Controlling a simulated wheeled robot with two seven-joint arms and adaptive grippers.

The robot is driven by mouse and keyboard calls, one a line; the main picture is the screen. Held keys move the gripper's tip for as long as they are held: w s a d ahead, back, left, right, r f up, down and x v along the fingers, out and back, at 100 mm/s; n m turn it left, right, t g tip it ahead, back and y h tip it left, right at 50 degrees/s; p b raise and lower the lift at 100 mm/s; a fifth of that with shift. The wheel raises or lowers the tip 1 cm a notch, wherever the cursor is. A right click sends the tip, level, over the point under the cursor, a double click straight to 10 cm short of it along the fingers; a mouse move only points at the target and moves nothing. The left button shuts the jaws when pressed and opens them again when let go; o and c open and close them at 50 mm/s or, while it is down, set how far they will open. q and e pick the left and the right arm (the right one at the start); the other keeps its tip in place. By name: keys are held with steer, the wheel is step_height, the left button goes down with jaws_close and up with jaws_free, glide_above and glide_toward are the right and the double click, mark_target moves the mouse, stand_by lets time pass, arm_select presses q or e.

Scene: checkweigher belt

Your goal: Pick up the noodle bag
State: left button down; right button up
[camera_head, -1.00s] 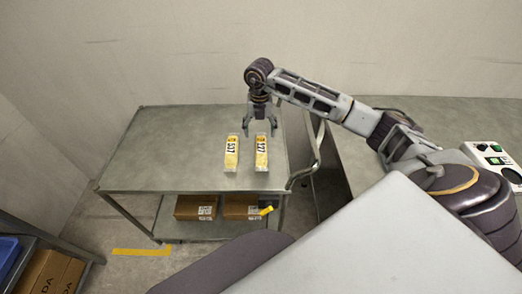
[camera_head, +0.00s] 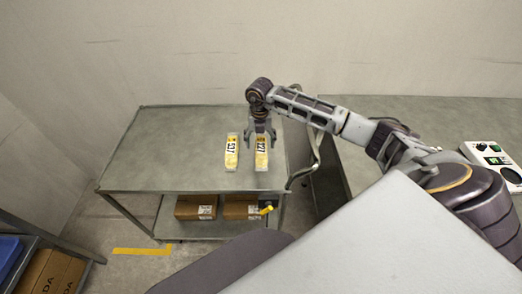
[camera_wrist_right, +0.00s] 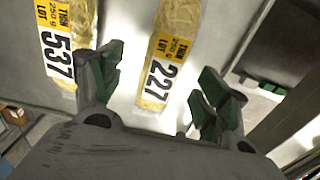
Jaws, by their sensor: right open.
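Two slim clear bags of yellow noodles lie side by side on the metal cart top. The right noodle bag (camera_head: 262,156) has a label reading 227; the left one (camera_head: 231,153) reads 537. My right gripper (camera_head: 261,139) is open over the far end of the 227 bag. In the right wrist view, the 227 bag (camera_wrist_right: 166,50) lies between the open fingers (camera_wrist_right: 157,75), with gaps on both sides. The 537 bag (camera_wrist_right: 68,38) lies outside the left finger, close to it. My left gripper is not in view.
The cart top (camera_head: 165,155) is clear to the left of the bags. Cardboard boxes (camera_head: 196,207) sit on its lower shelf. A curved metal handle (camera_head: 311,160) rises at the cart's right edge, beside a counter with a control box (camera_head: 490,155).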

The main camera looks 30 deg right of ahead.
mark_target(261, 145)
step_height(261, 145, down, 3)
steer(key=shift+s+d+f+p, duration=0.15)
steer(key=shift+f+p, duration=0.05)
steer(key=shift+p, duration=0.15)
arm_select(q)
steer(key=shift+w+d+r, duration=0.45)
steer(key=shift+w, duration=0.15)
arm_select(e)
steer(key=shift+f, duration=0.75)
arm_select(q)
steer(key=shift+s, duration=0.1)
arm_select(e)
steer(key=c, duration=1.3)
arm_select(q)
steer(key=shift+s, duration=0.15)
arm_select(e)
steer(key=shift+r, duration=0.1)
step_height(261, 145, up, 8)
steer(key=shift+r+b, duration=0.25)
steer(key=shift+b, duration=0.1)
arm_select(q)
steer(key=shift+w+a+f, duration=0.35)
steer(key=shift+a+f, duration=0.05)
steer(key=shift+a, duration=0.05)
arm_select(e)
steer(key=shift+r, duration=0.7)
